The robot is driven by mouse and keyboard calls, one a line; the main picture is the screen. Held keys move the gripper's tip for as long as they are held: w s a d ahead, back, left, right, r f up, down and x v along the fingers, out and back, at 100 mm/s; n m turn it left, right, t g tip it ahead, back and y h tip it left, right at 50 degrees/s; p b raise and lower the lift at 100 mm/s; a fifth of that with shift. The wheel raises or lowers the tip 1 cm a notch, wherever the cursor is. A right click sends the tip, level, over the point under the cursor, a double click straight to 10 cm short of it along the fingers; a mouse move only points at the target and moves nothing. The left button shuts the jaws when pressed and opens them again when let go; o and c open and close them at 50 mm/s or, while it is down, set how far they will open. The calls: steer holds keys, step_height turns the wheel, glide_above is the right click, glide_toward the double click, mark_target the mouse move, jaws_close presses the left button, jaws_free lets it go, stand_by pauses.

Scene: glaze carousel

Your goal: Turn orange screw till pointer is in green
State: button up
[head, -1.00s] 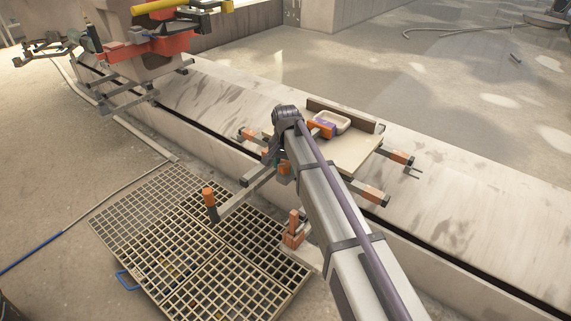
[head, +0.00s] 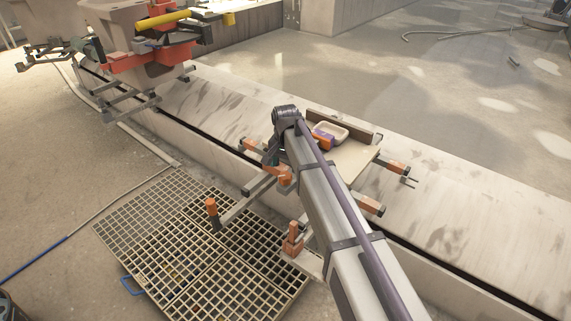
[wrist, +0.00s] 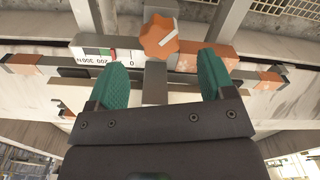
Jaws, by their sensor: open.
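In the head view my arm hides the fingers, and I cannot pick out the screw.
A board (head: 354,160) with a pale dish (head: 331,132) is beyond my arm. Orange-ended bars stick out around it. Orange-topped posts (head: 211,207) stand over a floor grate (head: 165,250). A red and yellow machine (head: 150,55) is at upper left. The floor at upper right is largely clear.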

mark_target(286, 175)
step_height(286, 175, up, 6)
steer(key=p, duration=0.3)
steer(key=shift+f+p, duration=0.2)
steer(key=shift+p, duration=0.1)
